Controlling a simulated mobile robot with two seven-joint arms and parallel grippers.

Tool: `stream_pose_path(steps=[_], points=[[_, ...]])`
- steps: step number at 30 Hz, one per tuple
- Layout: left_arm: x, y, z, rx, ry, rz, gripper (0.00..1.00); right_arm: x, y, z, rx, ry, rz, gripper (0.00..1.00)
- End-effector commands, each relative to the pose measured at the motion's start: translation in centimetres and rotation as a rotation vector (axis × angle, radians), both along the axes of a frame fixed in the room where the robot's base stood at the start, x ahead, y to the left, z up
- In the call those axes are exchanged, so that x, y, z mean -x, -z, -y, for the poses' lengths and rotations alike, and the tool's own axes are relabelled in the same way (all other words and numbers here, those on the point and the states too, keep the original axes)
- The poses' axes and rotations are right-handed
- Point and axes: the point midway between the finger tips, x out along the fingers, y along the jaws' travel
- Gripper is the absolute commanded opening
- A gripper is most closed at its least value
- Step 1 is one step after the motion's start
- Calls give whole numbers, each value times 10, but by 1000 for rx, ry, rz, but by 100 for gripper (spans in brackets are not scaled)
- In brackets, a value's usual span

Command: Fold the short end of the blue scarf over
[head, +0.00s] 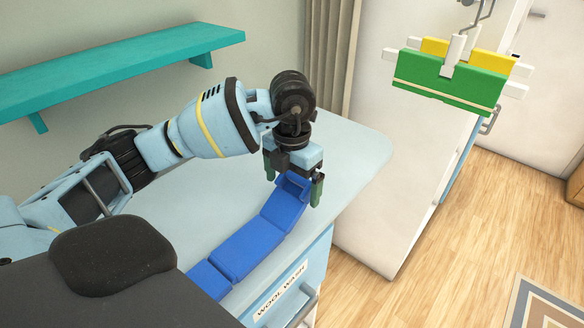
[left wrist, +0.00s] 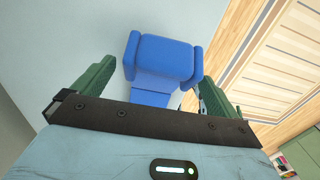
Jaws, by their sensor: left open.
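The blue scarf (head: 247,248), made of thick linked segments, lies along the light blue counter top near its right edge. Its far end is under my left gripper (head: 294,184) and looks tilted or curled up; the gripper partly hides it. The near end runs behind my own dark body part at the lower left. My left gripper points down and is open, its green fingers on either side of the scarf's end. In the left wrist view the scarf's end (left wrist: 163,60) shows between the fingers, nearer the right one; I cannot tell whether they touch. My right gripper is out of view.
The counter top (head: 345,160) is bare around the scarf. Below its edge is a drawer front labelled "WOOL WASH" (head: 280,290). A teal shelf (head: 120,70) hangs on the wall at the left. Green and yellow hanging items (head: 450,80) are at the upper right, above wooden floor.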

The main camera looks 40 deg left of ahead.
Motion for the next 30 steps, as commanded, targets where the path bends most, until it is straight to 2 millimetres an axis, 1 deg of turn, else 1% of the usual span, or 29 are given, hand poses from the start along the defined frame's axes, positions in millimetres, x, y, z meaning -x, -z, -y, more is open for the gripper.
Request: stream_pose_path(steps=[1,6,15,16,24,27,30], points=[[0,7,0,-1,-1,-3,98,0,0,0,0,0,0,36],[0,17,0,0,0,-2,98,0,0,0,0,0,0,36],[0,20,0,0,0,0,98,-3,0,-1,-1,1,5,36],[0,20,0,0,0,0,97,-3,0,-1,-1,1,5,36],[0,19,0,0,0,0,62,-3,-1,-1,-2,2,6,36],[0,19,0,0,0,0,50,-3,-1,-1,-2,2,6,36],[0,19,0,0,0,5,50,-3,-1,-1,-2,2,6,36]])
